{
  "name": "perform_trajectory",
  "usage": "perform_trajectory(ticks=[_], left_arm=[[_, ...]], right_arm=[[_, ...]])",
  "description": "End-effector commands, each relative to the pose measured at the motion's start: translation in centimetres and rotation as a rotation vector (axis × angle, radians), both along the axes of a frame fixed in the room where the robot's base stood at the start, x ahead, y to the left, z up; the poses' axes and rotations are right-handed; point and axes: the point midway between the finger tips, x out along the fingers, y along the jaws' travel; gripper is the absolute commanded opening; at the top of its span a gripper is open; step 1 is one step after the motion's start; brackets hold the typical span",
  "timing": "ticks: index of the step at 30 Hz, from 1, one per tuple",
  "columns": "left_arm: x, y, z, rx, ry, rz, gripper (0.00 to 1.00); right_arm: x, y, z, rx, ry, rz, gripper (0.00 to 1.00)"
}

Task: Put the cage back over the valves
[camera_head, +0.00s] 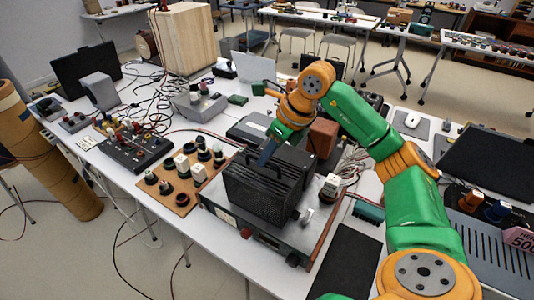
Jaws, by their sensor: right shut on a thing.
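The cage (272,197), a dark perforated metal cover, is at the middle of the table, at the top of the grey amplifier chassis (320,243). I cannot tell whether it rests fully on the chassis. White and dark valve-like parts (183,165) stand on a brown board to the left. My left gripper is not in view.
The brown board (153,190) lies close to the chassis on the left. A black mixer panel (136,150) and tangled cables are further left. A reddish-brown box (322,138) stands behind the cage. A black mat (345,262) lies at the right front.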

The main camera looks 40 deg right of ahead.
Motion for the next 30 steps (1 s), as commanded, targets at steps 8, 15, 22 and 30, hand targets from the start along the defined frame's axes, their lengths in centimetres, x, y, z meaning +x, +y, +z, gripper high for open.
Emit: perform_trajectory(ticks=[8, 15, 22, 30], left_arm=[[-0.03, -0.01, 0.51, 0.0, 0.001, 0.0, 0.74], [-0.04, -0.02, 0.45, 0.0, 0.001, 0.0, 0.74], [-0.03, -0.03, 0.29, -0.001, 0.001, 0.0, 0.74], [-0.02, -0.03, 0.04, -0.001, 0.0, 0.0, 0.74]], right_arm=[[0.06, 0.25, 0.35, 0.0, -0.001, 0.0, 0.0], [0.07, 0.29, 0.25, 0.0, -0.001, 0.0, 0.0], [0.07, 0.28, 0.06, 0.0, -0.001, 0.0, 0.0], [0.06, 0.27, -0.27, 0.0, -0.001, 0.0, 0.0]])
